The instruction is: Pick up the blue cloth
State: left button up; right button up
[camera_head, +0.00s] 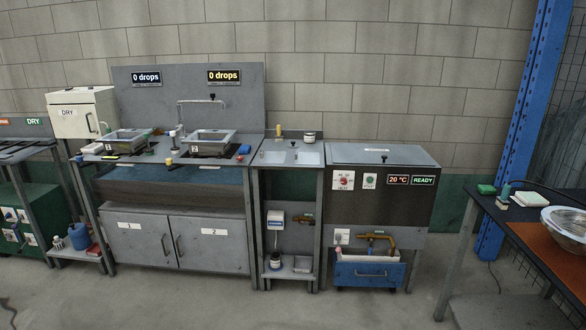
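A small blue item (244,149), which looks like the blue cloth, lies on the grey sink counter (262,138) near its right end. It sits just right of the right-hand sink basin (212,138). It is too small to tell whether it is folded or a sponge. Neither of my grippers shows in the head view.
The left-hand basin (127,137) and a tall faucet (184,112) share the counter. A grey-lidded machine (382,156) stands to the right. A dark table (520,226) with a glass bowl (566,222) is at far right, near a blue post (517,110). The front floor is clear.

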aim_at(244, 149)
jog(key=i+u, duration=0.4)
jog(key=i, duration=0.35)
jog(key=i+l+u, duration=0.15)
jog(key=i+u, duration=0.2)
jog(key=i, duration=0.4)
jog(key=i+j+z, duration=0.2)
jog(key=i, duration=0.3)
jog(key=i+j+z, duration=0.25)
jog(key=i, duration=0.2)
